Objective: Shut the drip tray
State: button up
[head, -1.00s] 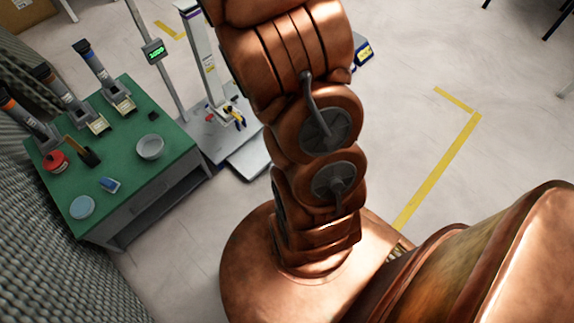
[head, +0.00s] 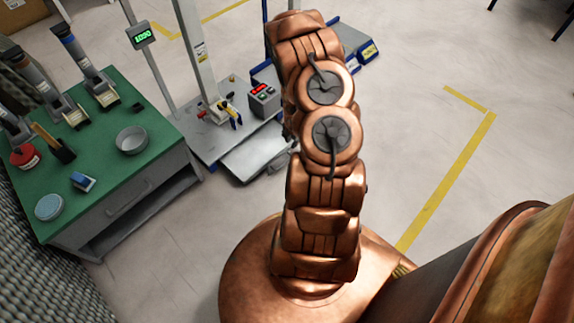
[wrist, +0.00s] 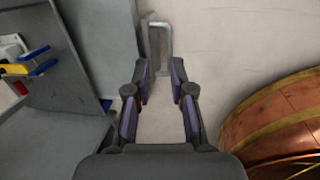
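The drip tray (head: 256,152) is a flat grey tray that sticks out at the front foot of the tall stand in the head view. My gripper (wrist: 160,68) is open and empty. Its two dark fingers point toward the handle, which shows beyond and between the fingertips. In the head view, my copper arm hides the gripper and part of the tray's right side.
A green bench (head: 100,165) with several tools and dishes stands to the left. A grey box with a red display (head: 263,98) sits on the stand's base. Open floor (head: 410,130) with yellow lines lies to the right.

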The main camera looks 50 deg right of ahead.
jog(key=y, duration=0.1)
send_near(287, 162)
jog(key=shift+n, duration=0.4)
jog(key=f+b, duration=0.1)
jog(key=f, duration=0.1)
jog(key=w+f+b, duration=0.1)
jog(key=f, duration=0.1)
jog(key=f+b, duration=0.1)
jog(key=f, duration=0.2)
jog(key=shift+w, duration=0.25)
jog(key=shift+w+f, duration=0.15)
jog(key=shift+f, duration=0.25)
jog(key=shift+c, duration=0.2)
grip_shut()
